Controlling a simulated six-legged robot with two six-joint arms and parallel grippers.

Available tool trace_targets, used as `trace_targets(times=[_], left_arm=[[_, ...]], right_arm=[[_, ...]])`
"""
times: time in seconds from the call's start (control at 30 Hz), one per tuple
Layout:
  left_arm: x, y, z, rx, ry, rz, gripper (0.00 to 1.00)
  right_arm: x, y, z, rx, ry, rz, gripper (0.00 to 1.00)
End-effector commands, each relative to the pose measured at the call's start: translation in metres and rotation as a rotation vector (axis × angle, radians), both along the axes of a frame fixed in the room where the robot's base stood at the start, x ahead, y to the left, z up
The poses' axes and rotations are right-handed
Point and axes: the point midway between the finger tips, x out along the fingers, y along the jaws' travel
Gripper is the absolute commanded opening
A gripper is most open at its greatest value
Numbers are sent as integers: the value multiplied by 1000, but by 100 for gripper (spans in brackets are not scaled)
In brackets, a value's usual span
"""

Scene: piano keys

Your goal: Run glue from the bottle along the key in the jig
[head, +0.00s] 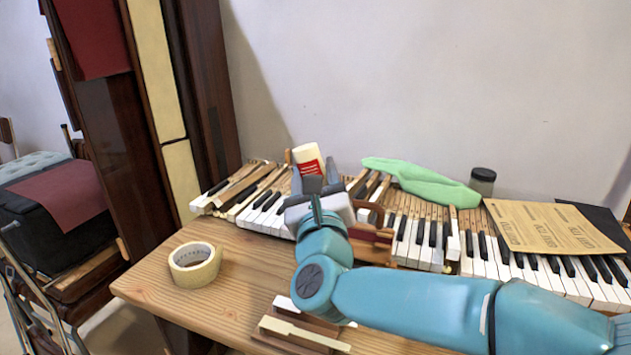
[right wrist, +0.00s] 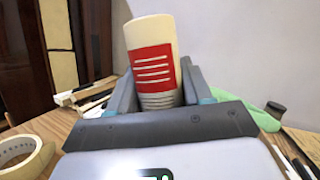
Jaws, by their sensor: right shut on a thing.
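The glue bottle (head: 308,160) is white with a red label. My right gripper (head: 318,180) is shut on it and holds it above the far keys. In the right wrist view the bottle (right wrist: 153,62) stands nearly upright between the two fingers, leaning slightly. The jig (head: 270,338), brown wood, lies at the table's front edge, well below and nearer than the gripper. A pale wooden strip (head: 305,335) lies along it, and a white key end shows behind it. My right arm hides part of the jig, so I cannot tell how the key sits. My left gripper is out of view.
A tape roll (head: 195,264) sits at the table's left. Rows of piano keys (head: 410,230) fill the back. A green cloth (head: 425,182), a dark-lidded jar (head: 482,181) and a brown paper sheet (head: 550,226) lie behind or on them. Bare wood (head: 245,262) is left of my arm.

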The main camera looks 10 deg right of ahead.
Motion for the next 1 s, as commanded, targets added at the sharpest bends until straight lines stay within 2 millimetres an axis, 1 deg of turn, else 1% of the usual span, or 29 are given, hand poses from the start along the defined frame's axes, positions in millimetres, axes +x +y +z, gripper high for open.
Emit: trace_targets(times=[0.13,0.23,0.5,1.0], left_arm=[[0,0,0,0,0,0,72],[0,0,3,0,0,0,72],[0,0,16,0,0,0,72],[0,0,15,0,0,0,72]], right_arm=[[0,0,1,0,-1,-1,19],[0,0,5,1,-3,-1,19],[0,0,30,2,-3,-1,19],[0,0,30,0,-1,-1,19]])
